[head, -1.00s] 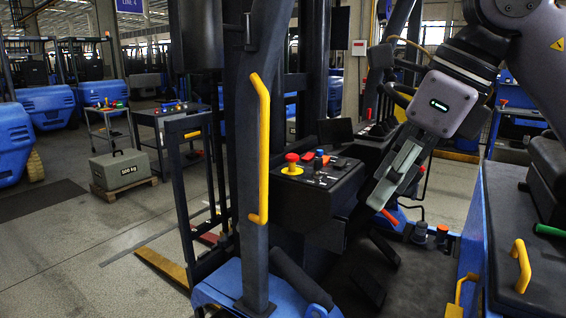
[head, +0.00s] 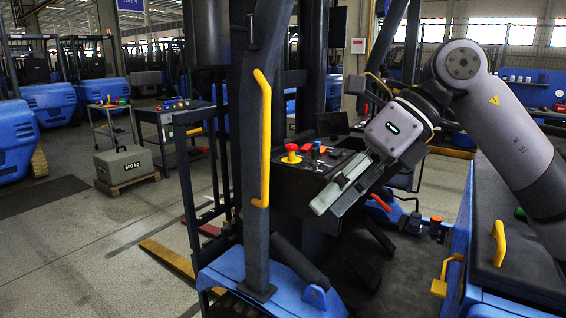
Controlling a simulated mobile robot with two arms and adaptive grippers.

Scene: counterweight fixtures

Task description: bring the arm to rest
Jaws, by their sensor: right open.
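My right arm (head: 520,150) comes in from the right and reaches down and left over the truck's cab. Its right gripper (head: 328,202) has a grey, boxy body and long pale fingers that point down and left. The fingers are beside the control console (head: 303,178) and overlap its right side in the picture. I cannot tell whether they touch it. The gripper is open, and nothing shows between its fingers. A red mushroom button (head: 291,151) on a yellow base stands on the console, left of the fingers. My left gripper is not in view.
A dark post with a yellow grab handle (head: 263,140) stands left of the console. A black-topped seat box with a yellow handle (head: 498,243) is at right. A 500 kg weight (head: 125,164) sits on a pallet at far left. Open floor lies between.

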